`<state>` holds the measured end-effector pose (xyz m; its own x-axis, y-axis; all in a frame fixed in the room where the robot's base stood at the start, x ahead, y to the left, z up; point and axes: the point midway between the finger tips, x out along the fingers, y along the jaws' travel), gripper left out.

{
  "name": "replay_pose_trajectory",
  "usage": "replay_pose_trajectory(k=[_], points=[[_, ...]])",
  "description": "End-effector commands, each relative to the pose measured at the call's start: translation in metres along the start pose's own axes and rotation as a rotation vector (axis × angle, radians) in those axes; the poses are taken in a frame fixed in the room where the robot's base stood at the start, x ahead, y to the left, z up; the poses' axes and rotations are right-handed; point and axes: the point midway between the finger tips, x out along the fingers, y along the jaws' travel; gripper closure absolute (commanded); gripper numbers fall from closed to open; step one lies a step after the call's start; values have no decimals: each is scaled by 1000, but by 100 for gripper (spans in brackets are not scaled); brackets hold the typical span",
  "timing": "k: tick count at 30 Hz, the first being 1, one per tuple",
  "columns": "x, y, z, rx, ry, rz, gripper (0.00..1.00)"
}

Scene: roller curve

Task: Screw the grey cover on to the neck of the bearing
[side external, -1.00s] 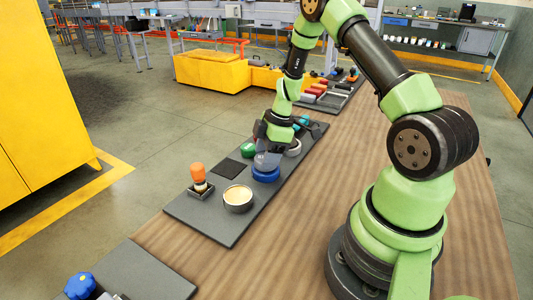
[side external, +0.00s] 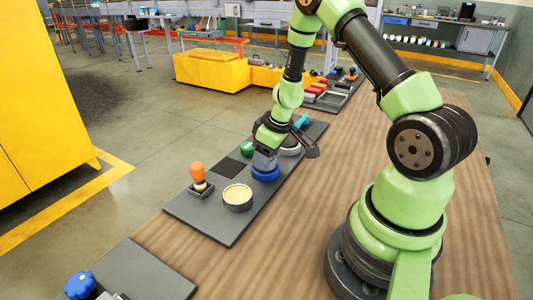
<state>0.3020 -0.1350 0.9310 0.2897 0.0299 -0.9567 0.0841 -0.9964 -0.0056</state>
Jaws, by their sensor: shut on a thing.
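The bearing appears to be the round blue body (side external: 265,175) standing on the dark grey board, in the middle of the side view.
A blue knob (side external: 79,286) is at front left. Wooden table is bare right of the board.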

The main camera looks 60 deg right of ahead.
Motion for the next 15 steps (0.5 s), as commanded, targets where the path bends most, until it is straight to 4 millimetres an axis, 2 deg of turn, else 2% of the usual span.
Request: replay_pose_trajectory(k=[4,15], points=[[-2,1,-5,64,16,22,83],[-2,2,-6,84,20,31,83]])
